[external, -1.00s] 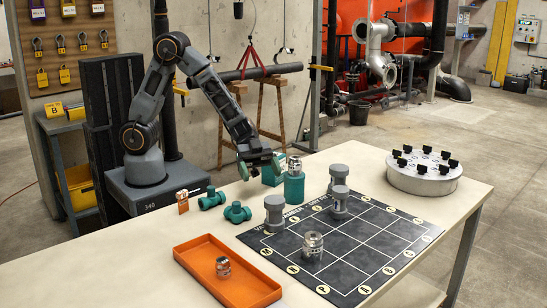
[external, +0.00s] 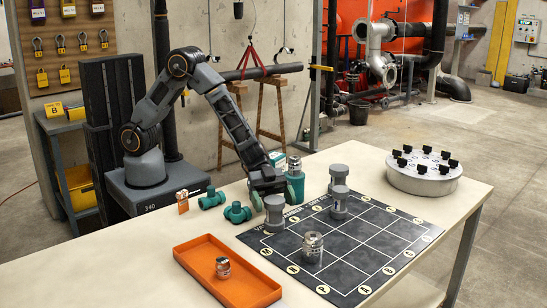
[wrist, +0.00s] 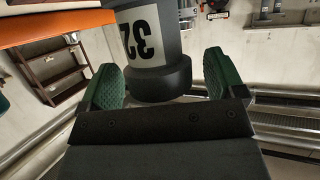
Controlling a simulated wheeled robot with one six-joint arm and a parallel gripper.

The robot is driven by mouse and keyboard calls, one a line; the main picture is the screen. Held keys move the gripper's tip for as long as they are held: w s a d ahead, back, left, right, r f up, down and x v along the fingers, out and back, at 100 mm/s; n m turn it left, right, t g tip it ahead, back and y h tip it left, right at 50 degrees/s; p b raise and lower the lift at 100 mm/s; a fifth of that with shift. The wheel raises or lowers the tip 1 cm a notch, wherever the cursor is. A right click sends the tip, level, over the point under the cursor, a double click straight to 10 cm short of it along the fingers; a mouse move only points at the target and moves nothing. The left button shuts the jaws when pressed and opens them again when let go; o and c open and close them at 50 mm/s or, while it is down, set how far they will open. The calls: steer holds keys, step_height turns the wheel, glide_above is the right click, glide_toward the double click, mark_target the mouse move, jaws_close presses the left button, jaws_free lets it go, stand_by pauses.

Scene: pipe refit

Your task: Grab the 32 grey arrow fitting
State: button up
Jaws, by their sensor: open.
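A grey fitting (wrist: 150,45) with a white label reading 32, upside down in the wrist view, stands close in front of my gripper (wrist: 163,82). Its dark flange sits between the two green finger pads, with gaps visible at both sides. No arrow shows on the part I see. In the external view my open gripper (external: 268,190) is low, right at the top of the leftmost grey fitting (external: 274,215), which stands upright at the mat's left edge. Whether the fingers touch it cannot be told. Two similar grey fittings (external: 339,205) (external: 340,177) stand further right; their labels are unreadable.
Teal fittings (external: 238,212) lie left of the gripper. A teal cylinder (external: 296,187) with a metal top stands behind it. The dark grid mat (external: 352,263) holds a metal fitting (external: 313,247). An orange tray (external: 228,285) holds another. A round grey stand (external: 424,178) is at right.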

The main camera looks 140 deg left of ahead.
steer(key=shift+c, duration=0.2)
steer(key=c, duration=1)
steer(key=shift+r, duration=0.1)
steer(key=shift+c, duration=0.2)
